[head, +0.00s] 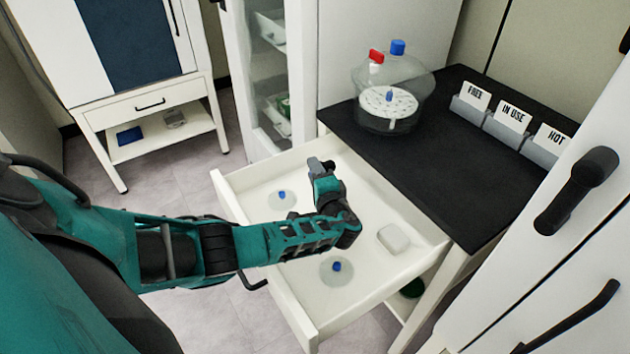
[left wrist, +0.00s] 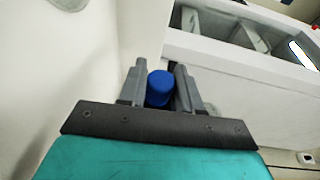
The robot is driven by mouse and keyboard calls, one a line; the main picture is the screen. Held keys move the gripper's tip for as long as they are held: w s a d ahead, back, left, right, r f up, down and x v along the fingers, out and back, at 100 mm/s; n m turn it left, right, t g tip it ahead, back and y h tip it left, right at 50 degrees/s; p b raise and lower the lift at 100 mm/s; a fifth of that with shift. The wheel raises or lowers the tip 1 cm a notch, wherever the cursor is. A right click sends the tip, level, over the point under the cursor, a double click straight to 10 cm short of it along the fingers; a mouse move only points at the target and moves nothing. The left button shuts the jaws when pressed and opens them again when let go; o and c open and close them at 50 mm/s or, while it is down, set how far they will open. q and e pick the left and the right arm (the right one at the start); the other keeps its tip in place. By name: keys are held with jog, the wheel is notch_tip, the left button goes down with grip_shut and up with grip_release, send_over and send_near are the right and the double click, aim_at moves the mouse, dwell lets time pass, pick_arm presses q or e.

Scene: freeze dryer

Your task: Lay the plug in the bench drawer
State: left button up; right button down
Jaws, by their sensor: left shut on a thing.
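The bench drawer (head: 232,198) is pulled open below the black bench top, its white floor showing. My left gripper (head: 320,165) is over the back part of the drawer. In the left wrist view its grey fingers (left wrist: 160,85) are shut on a small blue plug (left wrist: 160,88). The plug's lower part is hidden by the gripper, and I cannot make it out in the head view. Whether it touches the drawer floor I cannot tell. My right gripper is not in view.
Two clear discs with blue knobs (head: 283,198) (head: 337,268) and a white lidded box (head: 393,238) lie in the drawer. A clear vessel (head: 413,70) with red and blue caps stands on the black bench top (head: 425,165), near labelled card holders (head: 510,118). White doors with black handles flank the right.

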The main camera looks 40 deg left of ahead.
pick_arm(q)
jog(key=shift+f, duration=1)
jog(key=shift+r, duration=0.1)
jog(key=shift+f+b, duration=0.5)
jog(key=shift+b, duration=0.2)
jog(key=shift+f, duration=0.2)
jog(key=shift+r, duration=0.1)
jog(key=o, duration=1)
jog(key=shift+o, duration=0.2)
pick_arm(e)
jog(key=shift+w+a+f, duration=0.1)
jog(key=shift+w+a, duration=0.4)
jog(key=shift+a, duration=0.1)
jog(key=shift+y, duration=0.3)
